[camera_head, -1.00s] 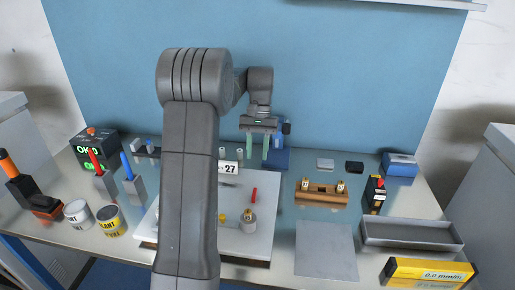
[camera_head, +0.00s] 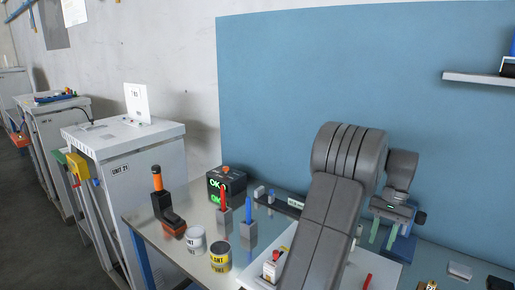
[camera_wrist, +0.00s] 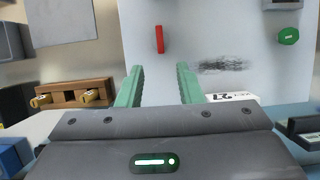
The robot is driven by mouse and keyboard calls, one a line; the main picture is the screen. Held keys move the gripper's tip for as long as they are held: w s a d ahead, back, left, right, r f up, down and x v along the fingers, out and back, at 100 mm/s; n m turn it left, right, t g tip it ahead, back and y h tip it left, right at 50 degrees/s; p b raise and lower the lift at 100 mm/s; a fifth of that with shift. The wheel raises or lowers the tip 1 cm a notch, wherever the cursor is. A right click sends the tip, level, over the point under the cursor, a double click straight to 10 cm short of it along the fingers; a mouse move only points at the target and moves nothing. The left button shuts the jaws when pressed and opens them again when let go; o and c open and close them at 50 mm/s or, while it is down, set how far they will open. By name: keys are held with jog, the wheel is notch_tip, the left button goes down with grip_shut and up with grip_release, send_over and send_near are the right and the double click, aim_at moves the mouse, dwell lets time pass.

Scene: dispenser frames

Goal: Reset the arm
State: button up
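My gripper (camera_head: 382,236) is at the right of the head view, above the back of the workbench, with its fingers pointing down. In the wrist view its two green fingers (camera_wrist: 160,88) stand apart with nothing between them. A white board (camera_wrist: 215,45) lies beyond the fingertips, with a red stick (camera_wrist: 160,39) and a dark smudge (camera_wrist: 222,66) on it. My arm hides part of the board in the head view.
A black box with green OK displays (camera_head: 227,185), red (camera_head: 223,198) and blue (camera_head: 249,206) upright sticks in holders and two cans (camera_head: 220,256) stand on the bench's left. A wooden block (camera_wrist: 75,93) shows in the wrist view. A white cabinet (camera_head: 125,165) stands left.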

aim_at(368, 278)
jog(key=p+x, duration=0.1)
jog(key=x, duration=1.1)
jog(key=shift+r, duration=0.1)
jog(key=b+v, duration=0.1)
jog(key=v, duration=1.2)
jog(key=p+x, duration=0.1)
jog(key=x, duration=1.2)
jog(key=shift+a, duration=0.1)
jog(key=n+h, duration=0.1)
jog(key=n, duration=0.2)
jog(key=n+g, duration=0.1)
jog(key=n, duration=0.1)
jog(key=shift+w+a+n+h, duration=0.1)
jog(key=shift+n+h, duration=0.3)
jog(key=shift+n+h+b, duration=0.4)
jog(key=shift+n+h, duration=0.1)
jog(key=shift+n, duration=0.8)
jog(key=shift+r, duration=0.1)
